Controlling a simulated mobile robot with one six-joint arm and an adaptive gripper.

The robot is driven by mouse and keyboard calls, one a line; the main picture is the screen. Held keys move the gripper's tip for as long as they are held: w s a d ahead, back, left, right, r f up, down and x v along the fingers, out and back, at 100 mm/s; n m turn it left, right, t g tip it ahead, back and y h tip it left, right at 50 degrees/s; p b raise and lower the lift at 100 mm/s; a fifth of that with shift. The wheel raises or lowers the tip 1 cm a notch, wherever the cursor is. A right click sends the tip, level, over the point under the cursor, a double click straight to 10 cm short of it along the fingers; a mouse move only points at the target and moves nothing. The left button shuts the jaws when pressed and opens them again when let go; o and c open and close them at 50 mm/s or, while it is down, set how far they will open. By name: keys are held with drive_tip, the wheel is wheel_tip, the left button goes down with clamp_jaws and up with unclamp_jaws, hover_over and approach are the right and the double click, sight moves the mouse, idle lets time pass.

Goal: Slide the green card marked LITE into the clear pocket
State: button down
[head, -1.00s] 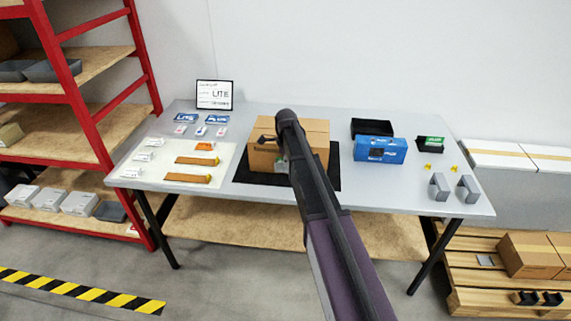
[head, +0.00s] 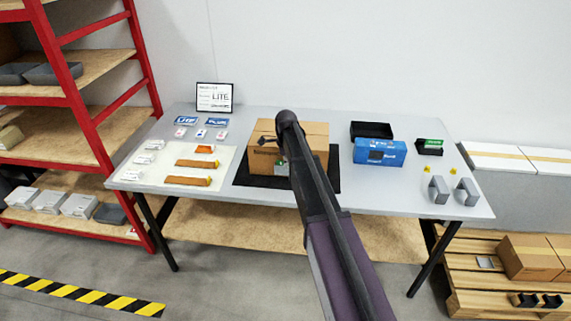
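A brown cardboard box (head: 308,134) stands on a black mat (head: 333,180) mid-table. A small green and whitish patch (head: 282,167) shows low on the box's front, beside my arm; it may be the green card, but its LITE marking and any clear pocket are too small to make out. My gripper (head: 270,141) is a small dark shape in front of the box's upper front, mostly hidden behind my arm's end. I cannot tell whether its fingers are open or shut, or whether it touches the card.
A white sheet (head: 160,180) with small parts and two orange-brown strips lies left. To the right are a blue box (head: 380,152), a black tray (head: 371,130), a black holder with green contents (head: 430,146) and grey brackets (head: 438,190).

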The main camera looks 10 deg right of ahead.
drive_tip(key=shift+s+a+r+p, duration=0.1)
drive_tip(key=shift+s+r+p, duration=0.1)
drive_tip(key=shift+r+p, duration=0.7)
drive_tip(key=shift+s+a+r+p, duration=0.1)
drive_tip(key=shift+s+r+p, duration=0.05)
drive_tip(key=shift+r+p, duration=0.75)
drive_tip(key=shift+s+r+p, duration=0.2)
drive_tip(key=shift+r+p, duration=0.6)
drive_tip(key=shift+r, duration=0.15)
drive_tip(key=s+n, duration=2.1)
drive_tip(key=s, duration=0.8)
drive_tip(key=shift+n, duration=0.3)
